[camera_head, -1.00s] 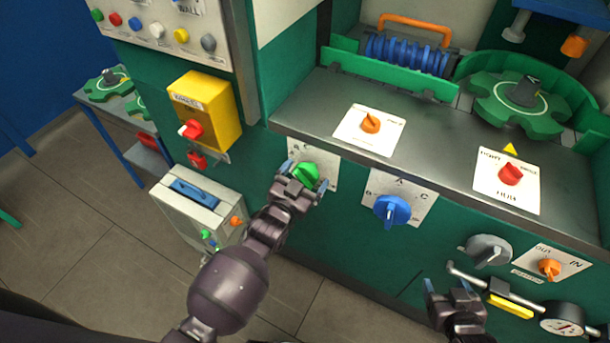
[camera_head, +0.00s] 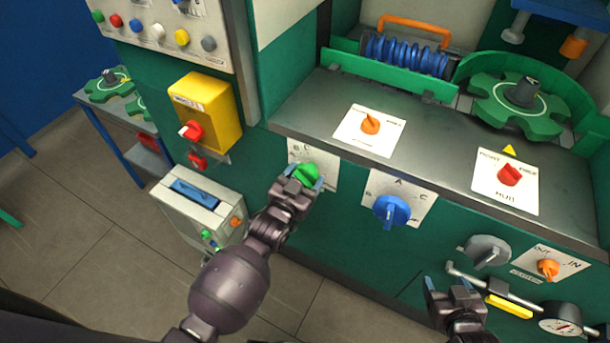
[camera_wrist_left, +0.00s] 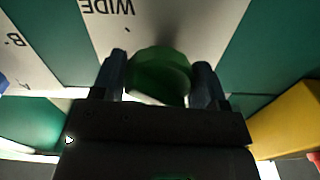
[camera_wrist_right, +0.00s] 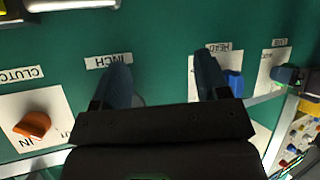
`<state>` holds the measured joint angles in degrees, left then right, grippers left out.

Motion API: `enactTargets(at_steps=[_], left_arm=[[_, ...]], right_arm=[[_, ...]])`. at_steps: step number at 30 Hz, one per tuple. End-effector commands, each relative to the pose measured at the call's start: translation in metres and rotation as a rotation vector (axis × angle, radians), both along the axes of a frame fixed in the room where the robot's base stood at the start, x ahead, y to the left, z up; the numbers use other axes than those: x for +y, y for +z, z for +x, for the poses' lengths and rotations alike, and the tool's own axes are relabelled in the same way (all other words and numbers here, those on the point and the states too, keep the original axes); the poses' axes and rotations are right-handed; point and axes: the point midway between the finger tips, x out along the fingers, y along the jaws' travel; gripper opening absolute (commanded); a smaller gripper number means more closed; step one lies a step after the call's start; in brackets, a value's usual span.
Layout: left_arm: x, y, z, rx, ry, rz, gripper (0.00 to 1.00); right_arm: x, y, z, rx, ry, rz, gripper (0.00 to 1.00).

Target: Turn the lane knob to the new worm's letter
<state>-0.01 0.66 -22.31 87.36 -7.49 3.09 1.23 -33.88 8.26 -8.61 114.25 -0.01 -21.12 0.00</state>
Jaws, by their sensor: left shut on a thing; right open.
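My left gripper (camera_head: 305,183) is shut on a green knob (camera_head: 307,173) on the front of the green machine. In the left wrist view the green knob (camera_wrist_left: 160,72) sits between its two fingers. The plate (camera_head: 320,155) behind it carries small letters; the gripper hides part of it. To its right, a blue knob (camera_head: 391,210) sits on a white plate (camera_head: 412,190) lettered A, B and C. The blue worm (camera_head: 408,56) lies in the trough at the back. My right gripper (camera_head: 455,295) is open and empty before the lower panel; it also shows in its wrist view (camera_wrist_right: 163,72).
An orange knob (camera_head: 370,125) and a red knob (camera_head: 509,175) are on the sloped top. A grey knob (camera_head: 488,250), an orange knob (camera_head: 548,268) and a gauge (camera_head: 562,326) are near my right gripper. A yellow switch box (camera_head: 205,110) stands left.

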Motion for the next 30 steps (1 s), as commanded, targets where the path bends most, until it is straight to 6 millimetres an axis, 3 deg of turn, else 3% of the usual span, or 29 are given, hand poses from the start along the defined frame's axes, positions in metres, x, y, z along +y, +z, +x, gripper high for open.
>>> enactTargets(at_steps=[18, 30], left_arm=[[-0.002, 0.001, 0.0, 0.15, 0.0, -0.358, 0.43], [-0.002, 0.0, -0.001, 0.178, 0.0, -0.427, 0.43]], right_arm=[[-0.002, 0.008, -0.011, 0.024, -0.008, 0.001, 0.68], [-0.001, 0.011, -0.008, 0.018, -0.006, 0.001, 0.68]])
